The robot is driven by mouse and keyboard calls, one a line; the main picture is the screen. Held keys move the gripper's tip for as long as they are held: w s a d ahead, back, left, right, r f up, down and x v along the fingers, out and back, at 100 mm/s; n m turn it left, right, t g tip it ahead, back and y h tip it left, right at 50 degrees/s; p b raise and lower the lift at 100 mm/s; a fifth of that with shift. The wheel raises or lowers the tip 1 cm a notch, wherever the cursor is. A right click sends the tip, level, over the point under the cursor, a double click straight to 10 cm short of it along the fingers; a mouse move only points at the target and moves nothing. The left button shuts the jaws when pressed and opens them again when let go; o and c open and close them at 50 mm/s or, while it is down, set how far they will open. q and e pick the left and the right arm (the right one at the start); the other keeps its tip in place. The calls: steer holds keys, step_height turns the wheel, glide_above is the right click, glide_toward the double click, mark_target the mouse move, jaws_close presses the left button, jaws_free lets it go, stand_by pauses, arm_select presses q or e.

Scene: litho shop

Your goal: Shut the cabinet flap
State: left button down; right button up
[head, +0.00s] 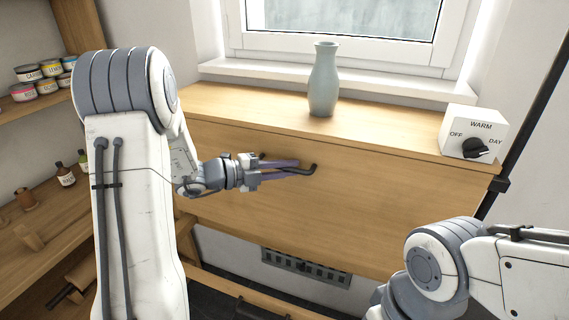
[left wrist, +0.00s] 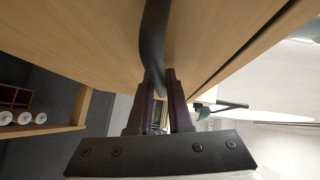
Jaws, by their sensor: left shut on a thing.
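The cabinet flap (head: 380,205) is the wide, plain wooden front panel under the window. It looks upright or nearly so; I cannot tell whether it is flush. A dark bar handle (head: 312,169) is on its face, and it also shows as a dark curved bar in the left wrist view (left wrist: 153,45). My left gripper (head: 298,170) is shut on the handle, in front of the flap. In the left wrist view, the left gripper's fingers (left wrist: 163,105) are around the handle, and a dark gap line runs along the wood's edge. My right gripper is out of view.
A pale blue vase (head: 323,82) and a white control box (head: 474,133) with a black knob stand on the cabinet top (head: 400,133). Shelves at left hold paint tins (head: 48,86) and bottles (head: 66,175). A vent grille (head: 305,268) is below the flap.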

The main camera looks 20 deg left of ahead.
arm_select(q)
steer(key=shift+w+r, duration=0.15)
steer(key=shift+w, duration=0.1)
steer(key=c, duration=0.8)
jaws_free()
steer(key=shift+w, duration=0.1)
steer(key=shift+c, duration=0.2)
steer(key=shift+a, duration=0.1)
steer(key=b+v, duration=0.1)
steer(key=v, duration=0.9)
steer(key=shift+s, duration=0.3)
